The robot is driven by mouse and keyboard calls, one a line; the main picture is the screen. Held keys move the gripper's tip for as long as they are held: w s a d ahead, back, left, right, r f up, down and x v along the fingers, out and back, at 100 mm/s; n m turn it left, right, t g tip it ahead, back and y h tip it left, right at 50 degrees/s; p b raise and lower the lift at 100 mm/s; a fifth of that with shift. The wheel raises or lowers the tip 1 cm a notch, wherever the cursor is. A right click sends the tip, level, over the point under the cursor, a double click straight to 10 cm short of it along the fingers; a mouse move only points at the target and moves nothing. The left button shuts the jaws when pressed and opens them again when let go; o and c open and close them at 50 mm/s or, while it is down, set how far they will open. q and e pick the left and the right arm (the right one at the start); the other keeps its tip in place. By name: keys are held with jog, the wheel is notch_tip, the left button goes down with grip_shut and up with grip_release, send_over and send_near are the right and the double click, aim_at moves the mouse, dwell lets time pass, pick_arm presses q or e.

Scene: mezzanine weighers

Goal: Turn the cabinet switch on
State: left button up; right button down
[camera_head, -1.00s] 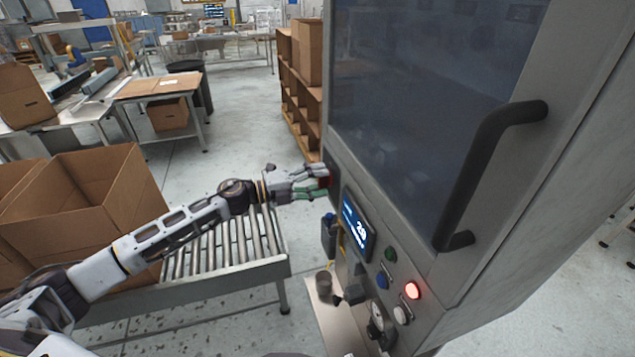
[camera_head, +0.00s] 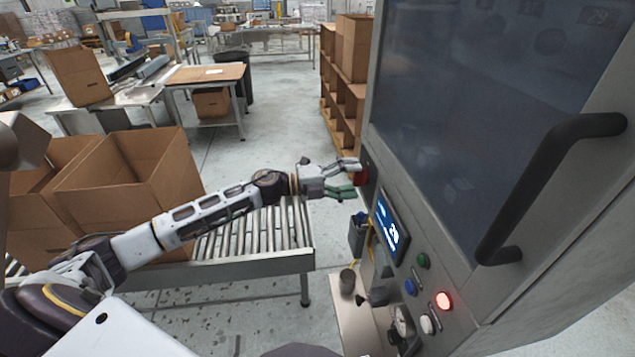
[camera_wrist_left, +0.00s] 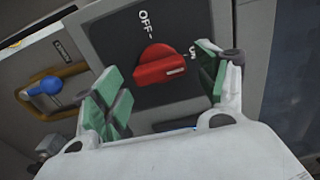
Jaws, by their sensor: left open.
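The cabinet switch is a red rotary knob (camera_wrist_left: 160,68) on a dark plate (camera_wrist_left: 110,35). In the wrist view, an OFF label is above it and another label at its right is partly hidden by a finger. The knob's white mark is at its right end. My left gripper (camera_wrist_left: 160,85) is open, with green-padded fingers on both sides of the knob; I cannot tell whether they touch it. In the head view the left gripper (camera_head: 348,178) is at the cabinet's left edge, in front of the red knob (camera_head: 361,175). My right gripper is not in view.
The steel cabinet (camera_head: 495,285) has a dark door, a black handle (camera_head: 545,185), a lit display (camera_head: 390,228) and several buttons, one glowing red (camera_head: 443,300). A roller conveyor (camera_head: 255,262) and open cardboard boxes (camera_head: 130,180) lie below and left of my arm.

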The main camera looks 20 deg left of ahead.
pick_arm(q)
jog(key=v, duration=1.1)
dwell(0.9)
jog(key=shift+s+a, duration=0.1)
jog(key=shift+s, duration=0.05)
dwell(0.5)
